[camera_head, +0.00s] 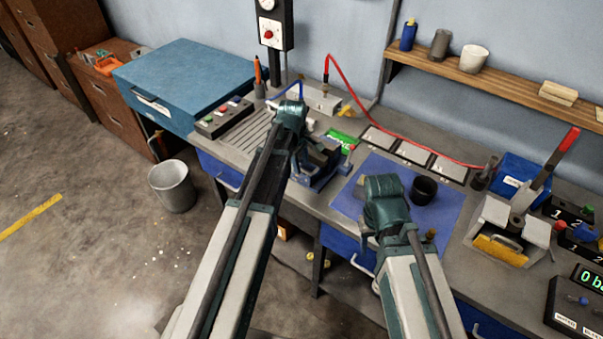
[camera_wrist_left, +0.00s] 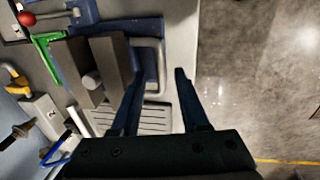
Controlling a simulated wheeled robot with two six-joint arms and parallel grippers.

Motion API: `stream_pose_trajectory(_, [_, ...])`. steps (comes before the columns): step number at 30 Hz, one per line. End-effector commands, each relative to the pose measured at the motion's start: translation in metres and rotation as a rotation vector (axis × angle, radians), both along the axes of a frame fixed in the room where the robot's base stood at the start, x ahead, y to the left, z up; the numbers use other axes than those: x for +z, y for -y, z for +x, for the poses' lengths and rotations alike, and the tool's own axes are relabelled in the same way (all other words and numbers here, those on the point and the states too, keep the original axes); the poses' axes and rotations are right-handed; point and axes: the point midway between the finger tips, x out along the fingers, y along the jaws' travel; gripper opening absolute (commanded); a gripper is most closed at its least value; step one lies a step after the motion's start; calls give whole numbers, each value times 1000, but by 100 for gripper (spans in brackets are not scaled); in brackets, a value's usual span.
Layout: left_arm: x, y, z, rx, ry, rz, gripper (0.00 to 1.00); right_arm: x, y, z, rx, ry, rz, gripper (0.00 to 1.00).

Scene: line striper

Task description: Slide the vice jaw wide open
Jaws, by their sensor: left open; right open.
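The vice (camera_head: 322,155) stands on the bench near its front edge, blue with dark grey jaws. In the left wrist view its two grey jaw blocks (camera_wrist_left: 109,62) stand side by side with a narrow gap, a round light piece between them. My left gripper (camera_wrist_left: 160,74) is open and empty over the vice's front side. Its left finger is close beside the nearer jaw block; I cannot tell whether they touch. In the head view the left wrist hides part of the vice. My right gripper (camera_head: 384,205) is over the blue mat, its fingers hidden by its wrist.
The blue mat (camera_head: 445,213) holds a black cup (camera_head: 423,190). A slotted plate (camera_head: 250,136) and a button box (camera_head: 218,117) are to the left. The floor in front is open.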

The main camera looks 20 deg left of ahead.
Motion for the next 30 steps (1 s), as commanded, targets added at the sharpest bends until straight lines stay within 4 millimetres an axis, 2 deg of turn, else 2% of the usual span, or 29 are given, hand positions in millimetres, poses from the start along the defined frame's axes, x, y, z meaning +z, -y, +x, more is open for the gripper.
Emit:
stream_pose_trajectory(1, [-10, 0, 1, 0, 0, 0, 45, -10, 0, 0, 0, 0, 0, 50])
stream_pose_trajectory(3, [-13, 1, 2, 0, 0, 0, 45, -13, 0, 0, 0, 0, 0, 50])
stream_pose_trajectory(13, [-14, 1, 2, 0, 0, 0, 45, -14, 0, 0, 0, 0, 0, 50])
stream_pose_trajectory(21, [-14, 1, 2, 0, 0, 0, 0, -14, 0, 0, 0, 0, 0, 50])
stream_pose_trajectory(30, [-14, 1, 2, 0, 0, 0, 0, -14, 0, 0, 0, 0, 0, 50])
